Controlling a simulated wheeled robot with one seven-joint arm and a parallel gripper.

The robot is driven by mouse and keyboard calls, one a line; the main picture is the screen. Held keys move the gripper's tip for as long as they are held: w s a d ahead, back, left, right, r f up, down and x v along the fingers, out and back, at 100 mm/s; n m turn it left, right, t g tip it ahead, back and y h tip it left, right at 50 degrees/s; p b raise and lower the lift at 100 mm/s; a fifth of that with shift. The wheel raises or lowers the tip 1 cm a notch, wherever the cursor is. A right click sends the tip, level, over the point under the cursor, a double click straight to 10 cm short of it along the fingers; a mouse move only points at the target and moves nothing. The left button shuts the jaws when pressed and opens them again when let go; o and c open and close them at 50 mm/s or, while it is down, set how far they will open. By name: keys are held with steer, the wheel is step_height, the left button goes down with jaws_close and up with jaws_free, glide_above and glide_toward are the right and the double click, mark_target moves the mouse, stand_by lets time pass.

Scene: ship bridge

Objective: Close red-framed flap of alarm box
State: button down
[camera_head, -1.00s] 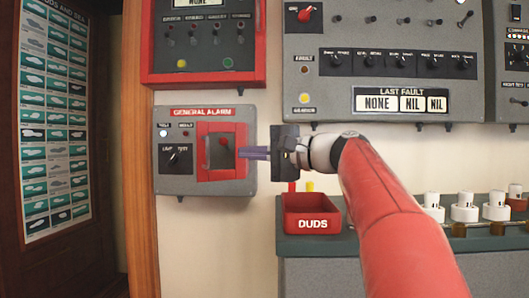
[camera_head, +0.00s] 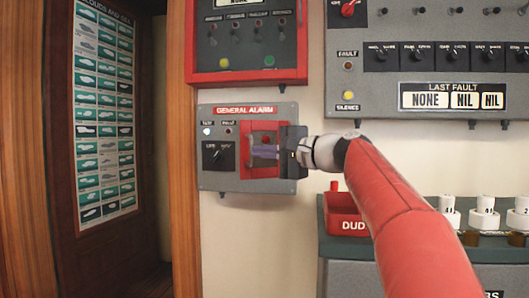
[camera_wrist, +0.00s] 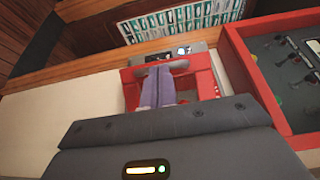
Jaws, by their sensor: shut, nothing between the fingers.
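The grey alarm box (camera_head: 228,182), labelled GENERAL ALARM, hangs on the wall left of centre in the head view. Its red-framed flap (camera_head: 246,171) is on the box's right half, and a small red part shows within the frame. In the wrist view the red frame (camera_wrist: 205,78) surrounds the fingertips in the picture. My gripper (camera_head: 255,152) is shut and empty, reaching in from the right across the flap. In the wrist view its fingers (camera_wrist: 161,75) lie together over the frame's opening. The gripper body hides the flap's right side. I cannot tell the flap's angle or whether the fingers touch it.
A red-framed panel (camera_head: 247,77) hangs just above the alarm box. A large grey panel (camera_head: 440,112) fills the upper right. A red DUDS tray (camera_head: 343,202) stands below right on a counter. A wooden post (camera_head: 184,200) and a chart (camera_head: 104,110) are at the left.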

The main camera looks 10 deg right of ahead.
mark_target(246, 150)
steer(key=w+a+m+t+h, duration=0.1)
steer(key=m+h, duration=0.1)
steer(key=w+a+m+t+h+p, duration=0.1)
steer(key=w+t+h, duration=0.1)
steer(key=shift+a+r+m+t+h, duration=0.1)
steer(key=shift+a+m+t+h, duration=0.2)
steer(key=shift+a+m, duration=0.1)
steer(key=shift+d+p+x, duration=0.25)
steer(key=shift+p+x, duration=0.4)
steer(key=shift+x, duration=0.6)
steer(key=shift+w, duration=0.15)
